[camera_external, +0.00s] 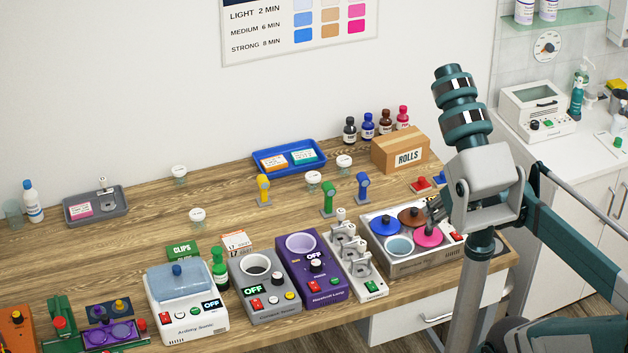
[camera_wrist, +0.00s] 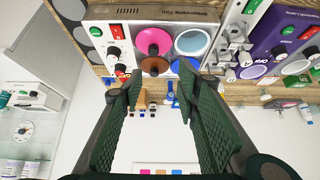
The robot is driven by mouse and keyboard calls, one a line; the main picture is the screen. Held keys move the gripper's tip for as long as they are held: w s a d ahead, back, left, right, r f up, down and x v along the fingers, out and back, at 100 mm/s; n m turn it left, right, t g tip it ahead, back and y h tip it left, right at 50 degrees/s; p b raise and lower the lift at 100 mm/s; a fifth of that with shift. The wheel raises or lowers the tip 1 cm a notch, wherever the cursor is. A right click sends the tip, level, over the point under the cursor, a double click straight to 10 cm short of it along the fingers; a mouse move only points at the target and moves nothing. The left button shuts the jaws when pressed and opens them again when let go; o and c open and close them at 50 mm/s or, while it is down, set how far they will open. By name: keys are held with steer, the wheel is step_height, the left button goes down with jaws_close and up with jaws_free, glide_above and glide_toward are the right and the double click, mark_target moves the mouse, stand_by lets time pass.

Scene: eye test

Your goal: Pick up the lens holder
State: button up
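No single thing is clearly the lens holder. A white rack (camera_external: 350,262) carries several grey metal clamps and also shows in the wrist view (camera_wrist: 232,48). Behind the devices stand small upright pieces with round heads: yellow (camera_external: 263,190), green (camera_external: 328,199) and blue (camera_external: 362,187). A blue shape (camera_wrist: 171,95), probably the blue piece, shows between my fingers in the wrist view, farther away. My gripper (camera_wrist: 154,82) is open, with nothing between its fingers. In the external view my gripper (camera_external: 433,212) is above the tinting unit, right of the clamp rack; its fingertips are partly hidden.
The tinting unit (camera_external: 397,268) has blue, brown and pink lids and an open pot. Left of the rack stand a purple device (camera_external: 312,283), a grey device (camera_external: 262,298) and a white ultrasonic cleaner (camera_external: 187,310). A ROLLS box (camera_external: 400,153) and blue tray (camera_external: 262,167) stand behind.

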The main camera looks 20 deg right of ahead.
steer(key=w+a+f+n+h, duration=0.2)
steer(key=a+n, duration=0.2)
steer(key=n, duration=0.5)
steer(key=w+a+f+n+h, duration=0.25)
steer(key=a+n, duration=0.25)
steer(key=n, duration=0.3)
steer(key=s+a+r+n+t+h, duration=0.2)
steer(key=a+n+t, duration=0.1)
steer(key=a+n, duration=0.35)
steer(key=s+a+r+n+t+h, duration=0.2)
steer(key=a+n, duration=0.4)
steer(key=a, duration=0.2)
glide_toward(360, 246)
steer(key=shift+x, duration=1.7)
steer(key=shift+d, duration=0.15)
steer(key=shift+b+x, duration=0.35)
steer(key=shift+x, duration=0.9)
